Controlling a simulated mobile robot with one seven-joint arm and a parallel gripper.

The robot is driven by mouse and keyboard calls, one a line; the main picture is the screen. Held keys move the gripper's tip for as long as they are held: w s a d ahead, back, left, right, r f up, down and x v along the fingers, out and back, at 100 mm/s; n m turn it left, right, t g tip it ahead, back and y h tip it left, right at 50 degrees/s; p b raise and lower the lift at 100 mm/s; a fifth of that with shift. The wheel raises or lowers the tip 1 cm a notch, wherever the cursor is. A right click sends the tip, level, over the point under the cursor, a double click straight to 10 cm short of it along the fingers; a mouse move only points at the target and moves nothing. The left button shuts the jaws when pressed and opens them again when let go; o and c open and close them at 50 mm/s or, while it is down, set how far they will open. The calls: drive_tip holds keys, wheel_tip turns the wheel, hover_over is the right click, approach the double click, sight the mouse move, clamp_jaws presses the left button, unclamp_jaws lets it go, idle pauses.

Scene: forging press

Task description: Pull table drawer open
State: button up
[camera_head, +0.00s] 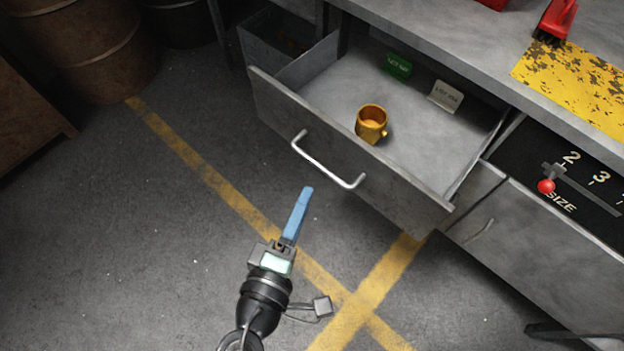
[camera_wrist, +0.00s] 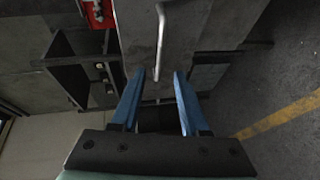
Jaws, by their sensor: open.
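The table drawer (camera_head: 345,150) stands pulled out from the grey table in the head view. Its metal bar handle (camera_head: 328,163) is on the front panel; the handle also shows in the wrist view (camera_wrist: 160,40). Inside the drawer are a gold cup (camera_head: 371,123), a green card (camera_head: 398,66) and a pale card (camera_head: 446,96). My gripper (camera_head: 304,195), with blue fingers, is in front of the handle, apart from it. In the wrist view the fingers (camera_wrist: 154,85) are spread with nothing between them, and the handle lies beyond their tips.
A size panel with a red-knobbed lever (camera_head: 546,186) is right of the drawer, above a closed cabinet front (camera_head: 540,260). A red tool (camera_head: 558,18) lies on the tabletop. Barrels (camera_head: 85,45) stand at the back left. The floor left of my arm is clear.

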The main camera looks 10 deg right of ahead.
drive_tip(key=shift+v, duration=1.45)
